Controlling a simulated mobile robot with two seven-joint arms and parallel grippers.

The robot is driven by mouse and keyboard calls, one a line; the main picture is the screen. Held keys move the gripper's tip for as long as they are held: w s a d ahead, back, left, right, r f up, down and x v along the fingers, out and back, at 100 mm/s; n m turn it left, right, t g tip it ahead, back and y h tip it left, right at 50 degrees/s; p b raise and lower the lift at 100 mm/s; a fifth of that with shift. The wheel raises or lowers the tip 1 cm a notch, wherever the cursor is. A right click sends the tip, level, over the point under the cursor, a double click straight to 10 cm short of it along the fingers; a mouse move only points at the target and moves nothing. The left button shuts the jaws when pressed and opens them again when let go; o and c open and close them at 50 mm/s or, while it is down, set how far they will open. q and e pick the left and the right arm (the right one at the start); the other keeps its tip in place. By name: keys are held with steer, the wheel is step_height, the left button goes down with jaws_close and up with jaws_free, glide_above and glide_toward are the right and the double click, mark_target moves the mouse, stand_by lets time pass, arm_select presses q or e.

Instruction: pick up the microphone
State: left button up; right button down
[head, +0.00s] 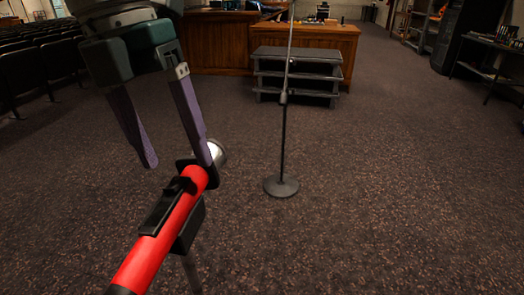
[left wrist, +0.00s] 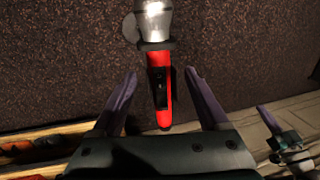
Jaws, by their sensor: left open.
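The microphone has a red body with a black switch panel (head: 146,254) and a silver head (head: 216,152). It slants across the lower left of the head view, head end away from me, above a black clip and a thin stand pole (head: 190,270). My left gripper (head: 179,163) is open and empty, its two purple fingers near the head end. One fingertip overlaps the collar in the picture; I cannot tell if they touch. In the left wrist view the red body (left wrist: 160,62) lies between the open fingers (left wrist: 160,76), with a gap on each side.
A second thin stand with a round base (head: 281,187) stands right of the microphone. Beyond it are a grey stepped shelf (head: 298,72) and a wooden desk (head: 215,45). Dark seats (head: 45,65) fill the left. The carpet (head: 400,180) is clear on the right.

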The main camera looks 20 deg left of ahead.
mark_target(183, 178)
arm_select(q)
steer(key=f, duration=0.5)
steer(key=shift+d, duration=0.4)
jaws_close()
stand_by(0.4)
